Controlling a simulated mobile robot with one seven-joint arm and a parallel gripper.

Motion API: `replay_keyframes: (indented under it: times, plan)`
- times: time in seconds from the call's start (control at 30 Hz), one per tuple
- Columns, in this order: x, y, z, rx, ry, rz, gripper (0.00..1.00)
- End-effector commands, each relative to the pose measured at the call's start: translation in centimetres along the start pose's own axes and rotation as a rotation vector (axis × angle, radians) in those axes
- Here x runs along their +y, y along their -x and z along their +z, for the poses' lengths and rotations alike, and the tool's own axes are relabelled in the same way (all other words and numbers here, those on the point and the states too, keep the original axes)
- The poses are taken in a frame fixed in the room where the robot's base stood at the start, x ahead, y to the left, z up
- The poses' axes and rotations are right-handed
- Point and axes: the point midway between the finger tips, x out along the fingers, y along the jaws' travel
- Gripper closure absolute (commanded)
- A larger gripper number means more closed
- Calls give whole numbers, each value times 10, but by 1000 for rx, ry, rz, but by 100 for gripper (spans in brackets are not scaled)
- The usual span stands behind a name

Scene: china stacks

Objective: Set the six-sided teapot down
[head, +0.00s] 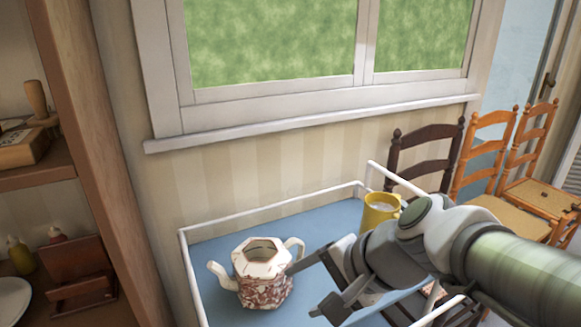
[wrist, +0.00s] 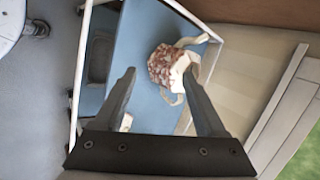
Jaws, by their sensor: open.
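The six-sided teapot (head: 265,290), white above with a red-brown pattern below, stands upright on the blue top of a white-railed trolley (head: 212,250). Its spout points left and its handle is on the right, towards my gripper (head: 307,287). My gripper is open, with one finger close beside the handle; I cannot tell whether they touch. In the wrist view the teapot (wrist: 160,68) lies beyond my open gripper (wrist: 160,72), and the right finger covers part of its white side. Nothing is held between the fingers.
A yellow mug (head: 379,212) stands at the back right of the trolley top, close to my arm. A white rail (head: 270,205) runs around the edge. A wooden shelf unit (head: 95,150) is at left, and chairs (head: 485,140) stand at right. Blue surface left of the teapot is clear.

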Motion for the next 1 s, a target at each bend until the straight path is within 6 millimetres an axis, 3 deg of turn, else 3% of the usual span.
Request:
replay_keyframes:
  times: [0.2,0.4,0.6,1.0]
  plan:
    - [33,34,-3,112,511,188,27]
    - [54,64,-17,199,844,362,27]
    - [62,78,-25,233,970,444,27]
    - [59,82,-25,234,975,449,27]
